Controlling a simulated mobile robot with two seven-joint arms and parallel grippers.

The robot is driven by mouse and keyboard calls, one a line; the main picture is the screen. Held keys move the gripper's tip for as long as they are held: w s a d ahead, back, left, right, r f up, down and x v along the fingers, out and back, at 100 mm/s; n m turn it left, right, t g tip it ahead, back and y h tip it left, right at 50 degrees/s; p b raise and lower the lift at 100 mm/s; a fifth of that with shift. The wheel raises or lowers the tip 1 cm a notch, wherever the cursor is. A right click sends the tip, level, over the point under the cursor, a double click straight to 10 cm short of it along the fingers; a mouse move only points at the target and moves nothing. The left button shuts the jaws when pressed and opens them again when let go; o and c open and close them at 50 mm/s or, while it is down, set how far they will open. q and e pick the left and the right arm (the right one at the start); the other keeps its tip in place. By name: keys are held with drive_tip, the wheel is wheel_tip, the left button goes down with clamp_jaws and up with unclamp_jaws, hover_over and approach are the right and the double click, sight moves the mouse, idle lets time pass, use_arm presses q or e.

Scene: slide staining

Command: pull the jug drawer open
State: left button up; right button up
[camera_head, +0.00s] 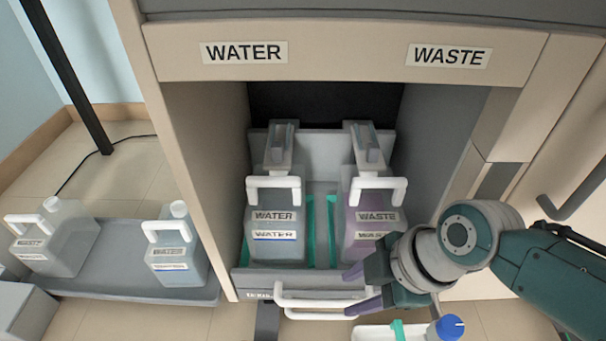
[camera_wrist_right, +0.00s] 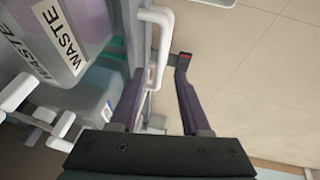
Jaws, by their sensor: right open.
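The jug drawer (camera_head: 300,281) sits low in the cabinet opening, its front roughly level with the cabinet's front edge. It holds a WATER jug (camera_head: 275,238) on the left and a purple-tinted WASTE jug (camera_head: 362,230) on the right. A white bar handle (camera_head: 300,314) runs across the drawer front. My right gripper (camera_head: 350,291) is open at the handle's right part, one finger on each side of the bar. In the right wrist view the handle (camera_wrist_right: 155,60) lies between the spread fingers, nearer the left one. Contact cannot be told. My left gripper is out of view.
A grey tray (camera_head: 130,289) with two more jugs (camera_head: 55,240) (camera_head: 175,250) stands on the floor at left. A white tray (camera_head: 372,333) with a blue-capped bottle (camera_head: 447,328) is at the bottom. A dark handle (camera_head: 575,190) is on the right cabinet door.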

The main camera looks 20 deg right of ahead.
sight(332, 302)
use_arm(q)
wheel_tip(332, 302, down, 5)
drive_tip(key=b, duration=0.3)
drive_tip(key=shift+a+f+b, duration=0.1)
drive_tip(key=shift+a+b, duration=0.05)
drive_tip(key=shift+b, duration=0.2)
use_arm(e)
drive_tip(key=x, duration=0.5)
drive_tip(key=shift+a+f, duration=0.1)
drive_tip(key=shift+f, duration=0.2)
drive_tip(key=shift+c, duration=0.4)
drive_tip(key=c, duration=0.6)
clamp_jaws()
